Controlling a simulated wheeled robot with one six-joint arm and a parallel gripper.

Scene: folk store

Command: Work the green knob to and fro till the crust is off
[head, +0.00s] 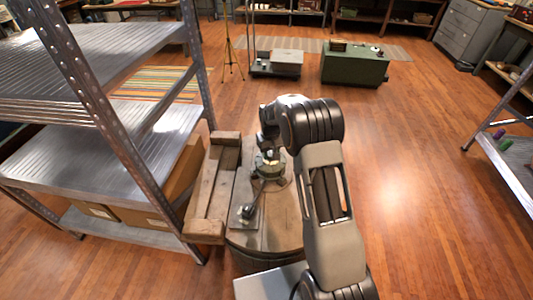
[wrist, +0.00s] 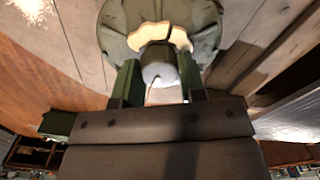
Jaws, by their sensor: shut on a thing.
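In the wrist view a round, worn green fitting (wrist: 118,22) fills the top, with a pale cream crust (wrist: 150,33) around the neck at its middle. A light grey stub (wrist: 158,65), probably the knob's end, stands between the two fingers of my gripper (wrist: 160,76). The gripper is shut on it; the fingers hide its sides. In the head view my gripper (head: 268,157) reaches down onto the fitting (head: 269,170), which sits on a round wooden top (head: 276,222). My arm hides part of that top.
A metal plate with a small dark fixture (head: 247,211) lies at the top's left. A wooden crate-like frame (head: 206,195) stands close by on the left, beside a metal shelf (head: 110,160). The wooden floor (head: 410,190) to the right is clear.

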